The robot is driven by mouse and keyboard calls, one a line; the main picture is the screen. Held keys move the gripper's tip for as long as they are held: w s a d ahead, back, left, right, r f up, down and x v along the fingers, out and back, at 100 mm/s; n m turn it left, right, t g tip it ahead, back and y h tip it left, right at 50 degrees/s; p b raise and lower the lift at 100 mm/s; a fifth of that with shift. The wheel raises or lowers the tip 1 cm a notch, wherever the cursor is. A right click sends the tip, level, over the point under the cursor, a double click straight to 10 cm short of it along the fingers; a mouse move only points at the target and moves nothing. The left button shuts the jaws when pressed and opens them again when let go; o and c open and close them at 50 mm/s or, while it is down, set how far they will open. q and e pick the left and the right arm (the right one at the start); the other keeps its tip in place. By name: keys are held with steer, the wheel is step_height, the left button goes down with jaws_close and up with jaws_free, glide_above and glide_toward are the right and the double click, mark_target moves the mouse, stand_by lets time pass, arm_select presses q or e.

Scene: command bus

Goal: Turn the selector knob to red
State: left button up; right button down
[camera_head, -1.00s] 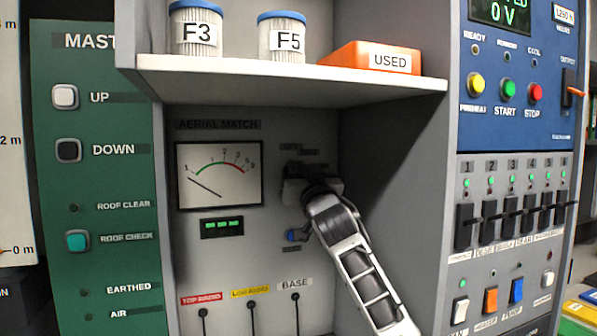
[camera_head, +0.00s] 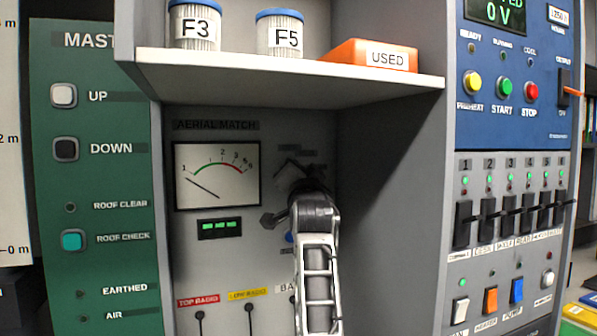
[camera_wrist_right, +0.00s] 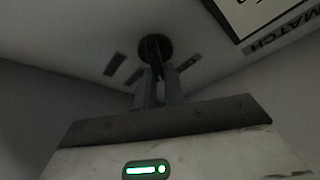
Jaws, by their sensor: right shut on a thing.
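The selector knob (camera_wrist_right: 154,47) is a dark round part on the grey panel in the right wrist view. My right gripper (camera_wrist_right: 158,82) is shut on it, with its two fingers reaching up to the panel. In the head view my right gripper (camera_head: 302,180) is at the panel, right of the aerial match meter, and my wrist hides most of the knob. Small labels beside the knob (camera_wrist_right: 114,64) are too dark to read, so I cannot tell which position it points to. My left gripper is not in view.
The aerial match meter (camera_head: 217,175) is left of my gripper. A shelf (camera_head: 290,76) with filter canisters and an orange box overhangs the recess, and a grey side wall (camera_head: 385,170) closes it on the right. Cable plugs with red and yellow labels (camera_head: 198,301) are below.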

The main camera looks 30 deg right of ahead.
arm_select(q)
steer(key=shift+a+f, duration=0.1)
arm_select(e)
steer(key=shift+f+m, duration=0.1)
steer(key=shift+m, duration=0.3)
steer(key=c, duration=1.5)
jaws_free()
steer(key=shift+s, duration=0.1)
